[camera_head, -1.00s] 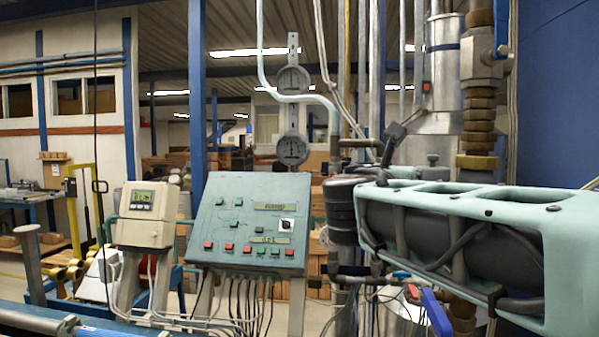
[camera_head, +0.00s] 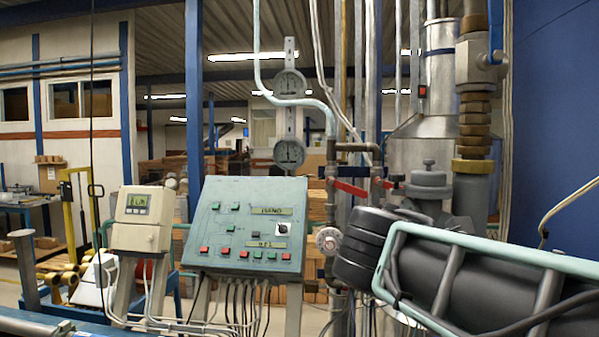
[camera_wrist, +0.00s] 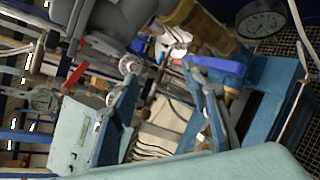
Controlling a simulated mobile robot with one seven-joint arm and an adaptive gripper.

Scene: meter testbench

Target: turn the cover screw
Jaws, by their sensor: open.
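I cannot make out the cover screw with certainty. A grey rounded housing (camera_head: 428,190) with a small knob (camera_head: 428,164) on top stands among the pipes in the head view, partly behind my arm. Grey bodywork also fills the top left of the wrist view. My gripper (camera_wrist: 160,76) shows in the wrist view as two blue-grey fingers spread apart, with nothing held between them. A pale handwheel (camera_wrist: 130,65) appears beside the left fingertip; contact cannot be told. In the head view my arm reaches in from the right, and the fingers are not visible.
A control panel (camera_head: 250,225) with buttons and a pale meter box (camera_head: 142,218) stand at left. Red valve handles (camera_head: 350,188) and the handwheel (camera_head: 328,240) are close to my arm. A blue lever (camera_wrist: 215,66) is near the right finger. Pipes crowd the area.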

